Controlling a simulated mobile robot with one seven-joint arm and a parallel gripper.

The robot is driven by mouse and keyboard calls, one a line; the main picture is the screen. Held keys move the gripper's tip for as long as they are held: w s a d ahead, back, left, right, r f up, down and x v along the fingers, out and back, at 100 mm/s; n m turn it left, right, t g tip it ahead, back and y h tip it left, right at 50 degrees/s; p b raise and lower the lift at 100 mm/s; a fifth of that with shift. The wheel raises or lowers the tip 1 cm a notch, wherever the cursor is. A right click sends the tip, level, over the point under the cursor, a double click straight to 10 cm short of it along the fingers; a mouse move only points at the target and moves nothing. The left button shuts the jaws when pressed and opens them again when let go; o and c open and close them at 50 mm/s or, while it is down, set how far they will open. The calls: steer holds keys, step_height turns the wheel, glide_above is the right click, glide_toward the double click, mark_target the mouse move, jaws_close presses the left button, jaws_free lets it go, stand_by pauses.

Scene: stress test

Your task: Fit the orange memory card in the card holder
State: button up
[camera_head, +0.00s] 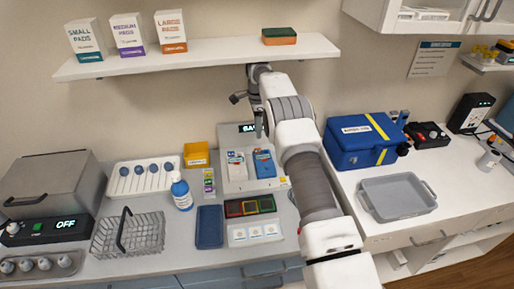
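A small black tray (223,209) on the counter holds small coloured pieces, among them a reddish one (234,209), an orange-yellow one (250,207) and a green one (266,204). I cannot tell for sure which is the orange memory card. My arm reaches up from the lower right, and my gripper (258,124) seems to hang above the grey device, well above both trays. Its fingers are too small to read.
A grey device (226,186) bearing a white and a blue pack stands behind the trays. A dark blue tray (209,227), spray bottle (181,192) and wire basket (128,236) are left. A blue case (350,157) and grey bin (398,196) are right. A shelf (215,54) overhangs.

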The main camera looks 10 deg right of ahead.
mark_target(258, 149)
steer(key=f+b, duration=0.2)
steer(key=f, duration=0.1)
steer(key=f+b, duration=0.2)
steer(key=f, duration=0.1)
steer(key=f+b, duration=0.2)
steer(key=shift+w+f, duration=0.4)
jaws_close()
step_height(258, 149, up, 6)
steer(key=p, duration=0.3)
steer(key=shift+r, duration=0.15)
stand_by(0.3)
